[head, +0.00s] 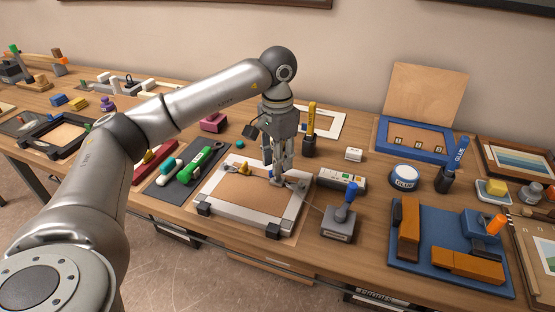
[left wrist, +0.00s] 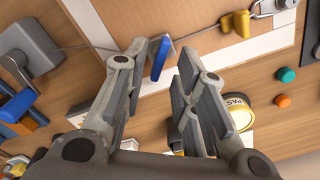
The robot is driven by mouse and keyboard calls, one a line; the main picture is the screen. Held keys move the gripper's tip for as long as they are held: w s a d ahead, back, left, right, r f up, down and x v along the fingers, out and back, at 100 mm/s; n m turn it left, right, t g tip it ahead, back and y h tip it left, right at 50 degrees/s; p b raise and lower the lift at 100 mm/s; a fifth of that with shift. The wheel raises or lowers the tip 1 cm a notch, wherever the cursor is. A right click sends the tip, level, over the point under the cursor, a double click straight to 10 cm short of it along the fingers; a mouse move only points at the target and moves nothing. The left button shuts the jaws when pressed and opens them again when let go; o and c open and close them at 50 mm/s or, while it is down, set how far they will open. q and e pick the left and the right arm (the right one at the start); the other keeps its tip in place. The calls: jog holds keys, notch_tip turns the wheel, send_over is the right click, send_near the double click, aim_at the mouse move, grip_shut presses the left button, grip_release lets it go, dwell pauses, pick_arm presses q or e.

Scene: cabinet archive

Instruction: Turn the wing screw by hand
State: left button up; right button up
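A yellow two-lobed piece that looks like the wing screw (head: 244,168) sits at the back left of a grey-edged frame (head: 222,216) with a brown panel. It also shows at the top of the left wrist view (left wrist: 236,23), beside a grey metal fitting. My left gripper (head: 280,183) points down over the right part of the frame, to the right of the yellow piece and apart from it. In the left wrist view its fingers (left wrist: 169,58) are spread. A narrow blue piece (left wrist: 159,59) shows between the fingertips; I cannot tell whether they touch it. My right gripper is not in view.
A thin wire crosses the panel. A grey block with a blue handle (head: 341,224) stands right of the frame. A dark mat with a green tool (head: 196,165) lies left. My left arm spans the left side.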

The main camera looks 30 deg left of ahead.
pick_arm(q)
jog(key=shift+m, duration=0.5)
jog(key=shift+f, duration=0.1)
jog(key=shift+f+b, duration=0.75)
jog(key=shift+f, duration=0.2)
grip_shut()
